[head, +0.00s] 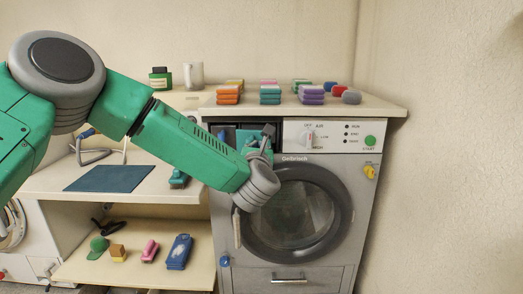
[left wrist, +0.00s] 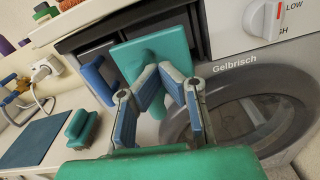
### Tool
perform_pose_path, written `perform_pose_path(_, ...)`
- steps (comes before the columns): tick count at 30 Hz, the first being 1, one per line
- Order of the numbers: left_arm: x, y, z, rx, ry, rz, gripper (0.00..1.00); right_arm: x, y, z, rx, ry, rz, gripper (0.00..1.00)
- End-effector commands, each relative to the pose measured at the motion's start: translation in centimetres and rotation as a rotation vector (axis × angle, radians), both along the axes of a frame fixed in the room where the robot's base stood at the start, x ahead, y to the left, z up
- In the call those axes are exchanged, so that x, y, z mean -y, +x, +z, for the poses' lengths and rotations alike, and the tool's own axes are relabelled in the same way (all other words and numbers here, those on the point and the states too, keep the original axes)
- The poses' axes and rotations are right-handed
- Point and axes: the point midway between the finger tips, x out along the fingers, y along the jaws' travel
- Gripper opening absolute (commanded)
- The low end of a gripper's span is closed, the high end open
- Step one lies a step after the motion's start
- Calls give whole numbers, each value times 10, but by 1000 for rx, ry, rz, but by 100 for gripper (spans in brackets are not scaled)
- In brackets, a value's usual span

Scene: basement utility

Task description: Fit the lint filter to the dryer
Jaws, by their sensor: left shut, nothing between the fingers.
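The dryer (head: 337,258), a grey front-loader marked Gelbrisch, has a dark open slot at the upper left of its front. A teal block with a flat square face (left wrist: 152,52), which looks like the lint filter, sits at this slot. It also shows partly in the head view (head: 245,138), behind my left gripper (head: 266,140). In the left wrist view my left gripper (left wrist: 162,72) is shut and empty, its tips close in front of the teal face. Whether they touch it, and how deep the block sits, I cannot tell. My right gripper is out of view.
A blue upright piece (left wrist: 97,82) stands left of the teal face. Stacked coloured sponges (head: 270,95) are on the top board. A teal-handled brush (head: 179,180) and a dark mat (head: 108,178) lie on the left bench. Wall space at the right is free.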

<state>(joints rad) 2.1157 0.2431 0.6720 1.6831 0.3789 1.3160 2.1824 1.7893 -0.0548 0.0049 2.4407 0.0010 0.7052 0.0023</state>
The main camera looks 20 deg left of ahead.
Motion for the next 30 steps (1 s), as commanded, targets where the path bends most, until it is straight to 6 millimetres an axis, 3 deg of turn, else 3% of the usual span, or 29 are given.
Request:
perform_pose_path(5, -1, -1, -1, -2, 6, 15, 0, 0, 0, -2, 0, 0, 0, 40)
perform_pose_path(12, 6, -22, -2, -2, 5, 12, 0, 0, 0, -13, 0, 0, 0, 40)
perform_pose_path(20, 9, -32, 0, -2, 4, 10, 0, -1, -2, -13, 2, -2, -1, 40)
perform_pose_path(23, 14, -43, 0, -3, 6, 8, 0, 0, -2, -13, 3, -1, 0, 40)
perform_pose_path(30, 31, -91, 0, -3, 9, 7, 0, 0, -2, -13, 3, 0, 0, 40)
